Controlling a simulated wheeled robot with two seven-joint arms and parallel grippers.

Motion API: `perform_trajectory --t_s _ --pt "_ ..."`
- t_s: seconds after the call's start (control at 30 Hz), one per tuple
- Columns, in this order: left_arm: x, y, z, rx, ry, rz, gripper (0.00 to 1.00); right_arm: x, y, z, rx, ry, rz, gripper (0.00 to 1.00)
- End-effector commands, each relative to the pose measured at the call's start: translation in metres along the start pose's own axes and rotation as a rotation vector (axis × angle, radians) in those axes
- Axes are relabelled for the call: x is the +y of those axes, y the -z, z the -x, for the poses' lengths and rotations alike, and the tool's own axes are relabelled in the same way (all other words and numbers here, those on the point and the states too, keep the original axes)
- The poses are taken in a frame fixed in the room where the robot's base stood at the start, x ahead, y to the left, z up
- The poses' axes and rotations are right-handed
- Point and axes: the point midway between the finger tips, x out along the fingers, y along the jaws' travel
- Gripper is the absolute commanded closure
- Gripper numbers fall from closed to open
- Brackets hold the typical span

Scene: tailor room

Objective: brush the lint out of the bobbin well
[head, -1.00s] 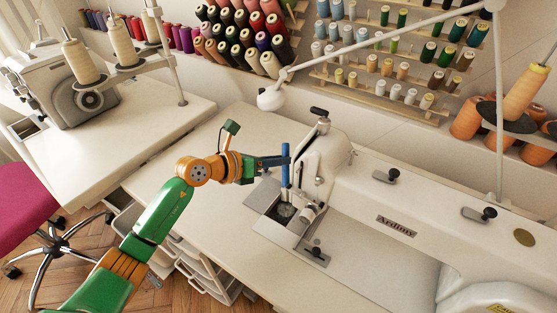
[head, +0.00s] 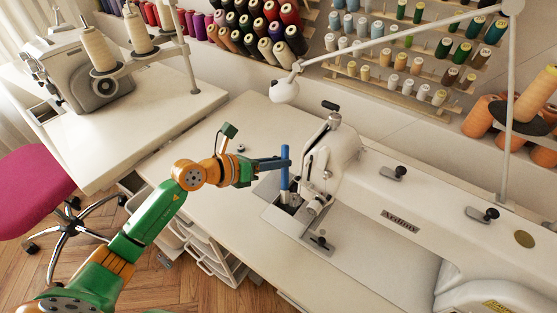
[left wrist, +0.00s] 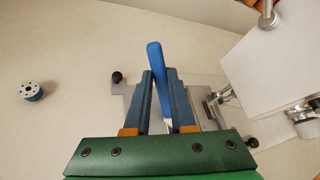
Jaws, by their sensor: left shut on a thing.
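My left gripper (head: 280,163) is shut on a blue brush (head: 285,178), held upright beside the needle end of the white sewing machine (head: 330,160). The brush's lower end is at the dark opening of the bobbin well (head: 288,205); I cannot tell whether it touches the inside. In the left wrist view, the blue handle (left wrist: 155,62) stands between the two fingers (left wrist: 160,82), and the fingers hide most of the well. No lint can be made out. My right gripper is not in view.
A small metal bobbin (head: 240,149) lies on the white table, and it also shows in the left wrist view (left wrist: 31,91). A white lamp (head: 284,91) hangs behind the machine. A second machine (head: 85,75) stands at far left.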

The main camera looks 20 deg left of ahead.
Motion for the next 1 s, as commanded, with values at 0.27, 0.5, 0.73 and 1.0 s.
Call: perform_trajectory --t_s 0.27,0.5,0.73,1.0 --pt "0.006 -0.007 -0.014 -0.001 -0.004 -0.003 1.00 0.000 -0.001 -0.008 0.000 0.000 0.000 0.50" --pt "0.009 -0.015 -0.027 -0.003 -0.004 -0.003 1.00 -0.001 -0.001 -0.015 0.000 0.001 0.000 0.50" --pt "0.011 -0.021 -0.037 -0.001 -0.004 -0.003 1.00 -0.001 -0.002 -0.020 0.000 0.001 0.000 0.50" --pt "0.011 -0.022 -0.037 0.000 -0.004 -0.003 1.00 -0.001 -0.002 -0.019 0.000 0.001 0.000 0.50"
